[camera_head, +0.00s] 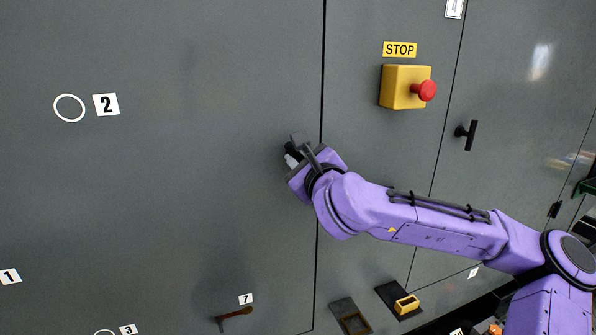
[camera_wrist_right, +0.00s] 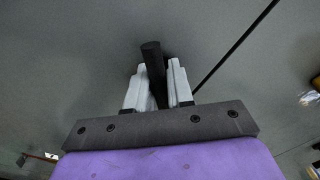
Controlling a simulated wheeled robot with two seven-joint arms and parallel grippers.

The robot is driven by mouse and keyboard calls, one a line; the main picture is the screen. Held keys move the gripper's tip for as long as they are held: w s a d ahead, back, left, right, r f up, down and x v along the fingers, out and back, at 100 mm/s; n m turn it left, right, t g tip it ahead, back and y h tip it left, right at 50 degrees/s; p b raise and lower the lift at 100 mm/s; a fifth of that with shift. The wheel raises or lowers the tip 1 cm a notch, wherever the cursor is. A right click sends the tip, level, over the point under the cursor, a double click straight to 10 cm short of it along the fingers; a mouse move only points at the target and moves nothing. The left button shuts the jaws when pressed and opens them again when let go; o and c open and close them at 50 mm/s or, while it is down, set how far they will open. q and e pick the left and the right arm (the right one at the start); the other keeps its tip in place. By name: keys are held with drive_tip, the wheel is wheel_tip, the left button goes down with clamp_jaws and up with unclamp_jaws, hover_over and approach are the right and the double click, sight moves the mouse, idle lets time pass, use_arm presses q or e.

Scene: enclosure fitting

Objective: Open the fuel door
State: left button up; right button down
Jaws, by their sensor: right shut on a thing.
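A large grey door panel (camera_head: 200,180) fills the left and middle of the head view. It looks flush, with a dark seam along its right edge. My right gripper (camera_head: 292,156) is at the panel, just left of that seam. In the right wrist view the pale fingers of my right gripper (camera_wrist_right: 157,85) are shut on a dark bar-like handle (camera_wrist_right: 151,50). The handle's top sticks out between the fingertips; its lower part is hidden by the gripper. No label naming the fuel door is readable. My left gripper is not in view.
A yellow box (camera_head: 398,87) with a red stop button (camera_head: 424,91) is right of the seam. A black T-handle (camera_head: 467,135) is on the panel farther right. A brown lever (camera_head: 234,314) is low, by label 7 (camera_head: 246,298). The left panel face is mostly clear.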

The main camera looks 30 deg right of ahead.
drive_tip(key=m+b, duration=0.3)
drive_tip(key=b, duration=0.1)
drive_tip(key=shift+f+m+b, duration=0.3)
drive_tip(key=shift+m+b, duration=0.1)
drive_tip(key=shift+r+m+b, duration=0.2)
drive_tip(key=shift+m+b, duration=0.6)
drive_tip(key=shift+b, duration=0.15)
drive_tip(key=c, duration=0.7)
unclamp_jaws()
drive_tip(key=shift+r, duration=0.1)
drive_tip(key=b+v, duration=0.3)
drive_tip(key=v, duration=0.7)
drive_tip(key=shift+s, duration=0.25)
